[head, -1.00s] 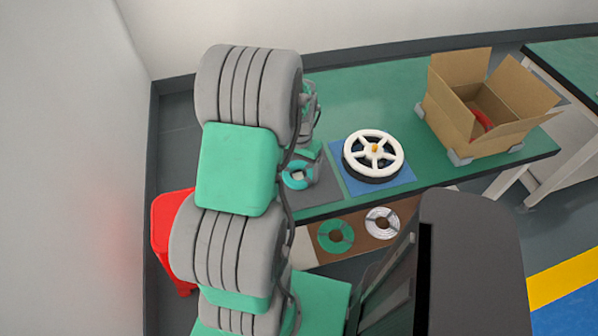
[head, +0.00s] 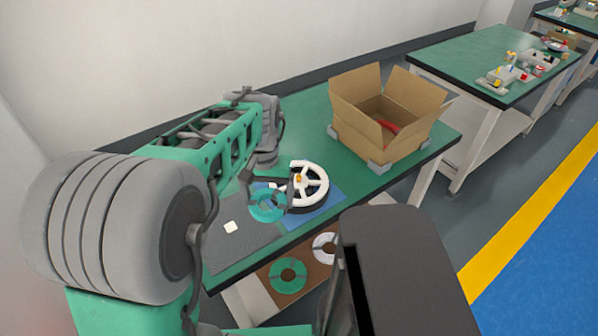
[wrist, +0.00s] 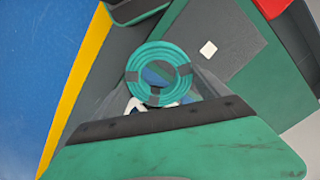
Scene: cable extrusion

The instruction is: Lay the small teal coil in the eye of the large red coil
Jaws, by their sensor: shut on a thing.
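The small teal coil (head: 266,208) is held by my gripper (head: 268,195), above the right part of the grey mat and partly in front of the white reel. In the wrist view the coil (wrist: 158,52) faces the camera as a full ring with dark bands, and the reel shows partly behind it. My gripper is shut on the coil. The large red coil (head: 388,126) is inside the cardboard box (head: 368,144); only a bit of it shows, and its eye is hidden by the box wall.
A white spoked reel (head: 311,183) stands on a blue mat (head: 325,212), between the coil and the box. The box's flaps stand open. The grey mat (head: 245,247) bears a small white square (head: 231,227). A green coil (head: 288,275) and a white coil lie on a lower shelf.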

